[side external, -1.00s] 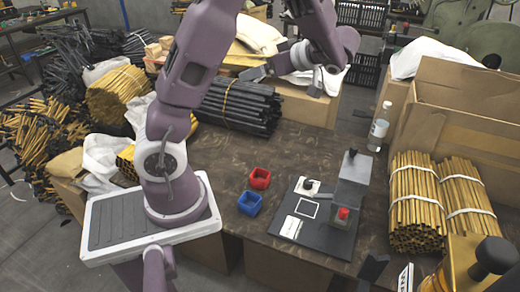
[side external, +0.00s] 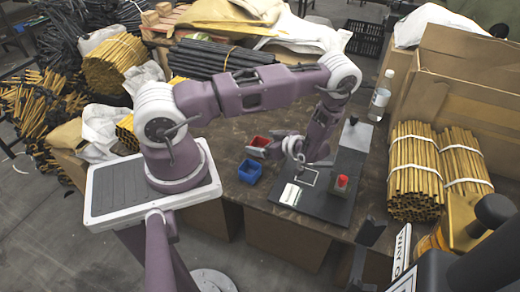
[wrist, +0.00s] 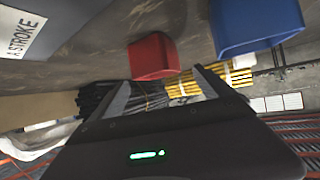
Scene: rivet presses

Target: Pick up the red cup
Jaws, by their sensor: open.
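The red cup (side external: 261,141), a small square open-topped box shape, stands on the dark table beside the blue cup (side external: 250,172). My gripper (side external: 258,150) is low over the table, right at the red cup, and partly hides it in the side view. In the wrist view, my gripper (wrist: 163,88) is open, with its two fingers apart. The red cup (wrist: 153,57) appears just beyond the fingertips, roughly in line with the gap. The blue cup (wrist: 256,22) is to its right. I cannot tell whether a finger touches the red cup.
A dark press plate (side external: 310,200) with a white label and a red-topped part (side external: 341,183) lies right of the cups. A clear bottle (side external: 381,95) and rod bundles (side external: 415,170) stand farther right. Black rods (side external: 222,58) lie behind.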

